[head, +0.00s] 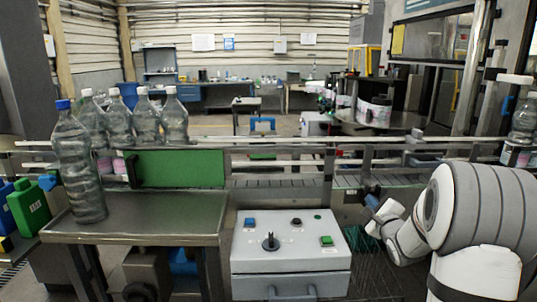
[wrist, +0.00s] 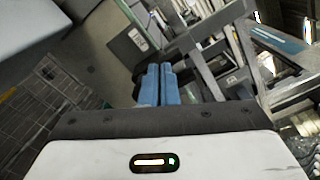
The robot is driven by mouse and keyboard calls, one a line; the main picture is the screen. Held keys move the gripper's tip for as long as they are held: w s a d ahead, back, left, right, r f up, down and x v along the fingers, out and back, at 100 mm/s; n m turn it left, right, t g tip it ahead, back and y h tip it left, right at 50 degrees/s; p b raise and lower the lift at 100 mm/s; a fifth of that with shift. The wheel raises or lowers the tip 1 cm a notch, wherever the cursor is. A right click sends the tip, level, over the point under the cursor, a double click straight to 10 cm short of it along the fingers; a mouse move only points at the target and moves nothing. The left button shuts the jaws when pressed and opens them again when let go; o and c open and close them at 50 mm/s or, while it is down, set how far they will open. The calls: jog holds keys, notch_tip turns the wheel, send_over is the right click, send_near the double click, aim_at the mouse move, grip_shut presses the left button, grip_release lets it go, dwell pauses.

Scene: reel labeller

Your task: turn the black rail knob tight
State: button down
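My gripper (head: 371,202) is at the right of the head view, in front of the conveyor's near side. In the wrist view its two blue fingers (wrist: 158,72) lie side by side, almost touching, with nothing visible between them. A small dark part (wrist: 182,46), possibly the black rail knob, shows just beyond the fingertips in the wrist view. I cannot tell whether the fingers touch it. In the head view a dark shape (head: 375,190) sits right by the fingertips; it is too small to identify surely.
The conveyor rail (head: 290,143) crosses the view. A grey control box (head: 290,262) with a black selector stands left of my gripper. A steel table (head: 135,225) carries a blue-capped bottle (head: 78,165). More bottles (head: 147,120) stand behind the green panel (head: 180,169).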

jog(key=shift+d, duration=0.2)
jog(key=shift+a+r, duration=0.1)
jog(key=shift+r, duration=0.1)
jog(key=s, duration=0.6)
jog(key=shift+r, duration=0.15)
dwell(0.4)
jog(key=shift+a+f+n+b, duration=0.65)
jog(key=shift+f+n+b, duration=0.7)
jog(key=shift+f+n, duration=1.35)
jog(key=w, duration=0.6)
jog(key=shift+r+n, duration=0.3)
